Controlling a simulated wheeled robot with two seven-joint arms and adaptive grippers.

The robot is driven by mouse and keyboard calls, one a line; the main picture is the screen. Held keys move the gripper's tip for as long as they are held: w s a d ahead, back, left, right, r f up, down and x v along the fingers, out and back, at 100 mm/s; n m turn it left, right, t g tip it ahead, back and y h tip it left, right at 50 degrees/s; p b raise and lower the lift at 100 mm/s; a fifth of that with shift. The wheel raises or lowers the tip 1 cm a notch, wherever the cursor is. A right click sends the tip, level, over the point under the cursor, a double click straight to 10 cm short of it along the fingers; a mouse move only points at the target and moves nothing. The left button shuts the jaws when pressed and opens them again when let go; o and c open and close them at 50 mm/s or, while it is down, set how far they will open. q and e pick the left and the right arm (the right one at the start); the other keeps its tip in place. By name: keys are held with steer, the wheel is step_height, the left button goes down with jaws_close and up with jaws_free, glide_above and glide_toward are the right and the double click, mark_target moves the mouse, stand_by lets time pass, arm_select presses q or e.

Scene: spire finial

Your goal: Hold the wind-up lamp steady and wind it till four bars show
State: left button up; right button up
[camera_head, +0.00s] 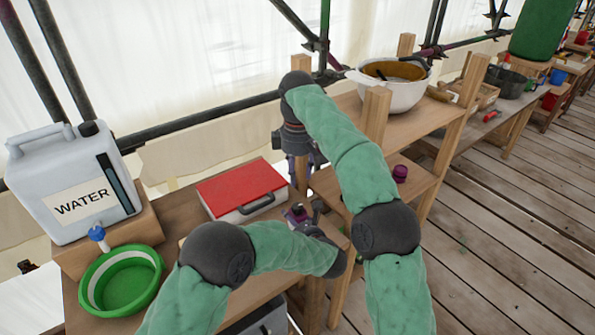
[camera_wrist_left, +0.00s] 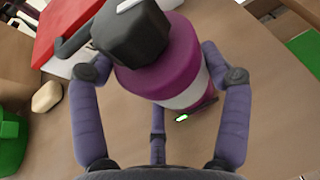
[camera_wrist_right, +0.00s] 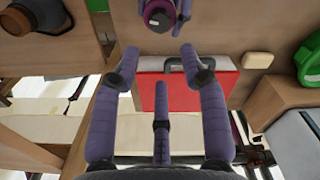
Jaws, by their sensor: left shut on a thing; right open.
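The wind-up lamp (camera_wrist_left: 160,75) is magenta with a white band and a black block-shaped top. A small green light shows on a dark strip low on its side; I cannot tell how many bars are lit. My left gripper (camera_wrist_left: 160,88) is shut around the lamp's body over the bench. In the head view the lamp (camera_head: 296,213) is small and partly hidden by my left gripper (camera_head: 302,217). My right gripper (camera_wrist_right: 158,62) is open and empty above the red-lidded case. The lamp also shows at the top of the right wrist view (camera_wrist_right: 158,14).
The red-lidded case (camera_head: 240,187) lies on the bench (camera_head: 180,215) behind the lamp. A water can (camera_head: 70,185) and green basin (camera_head: 120,283) stand left. A wooden shelf (camera_head: 430,120) with a white pot (camera_head: 400,93) stands right; a magenta item (camera_head: 400,173) sits on its lower board.

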mark_target(297, 205)
steer(key=shift+o, duration=1.4)
step_height(297, 205, down, 12)
steer(key=m, duration=1.3)
steer(key=shift+f, duration=0.1)
steer(key=shift+m, duration=0.3)
steer(key=c, duration=1.2)
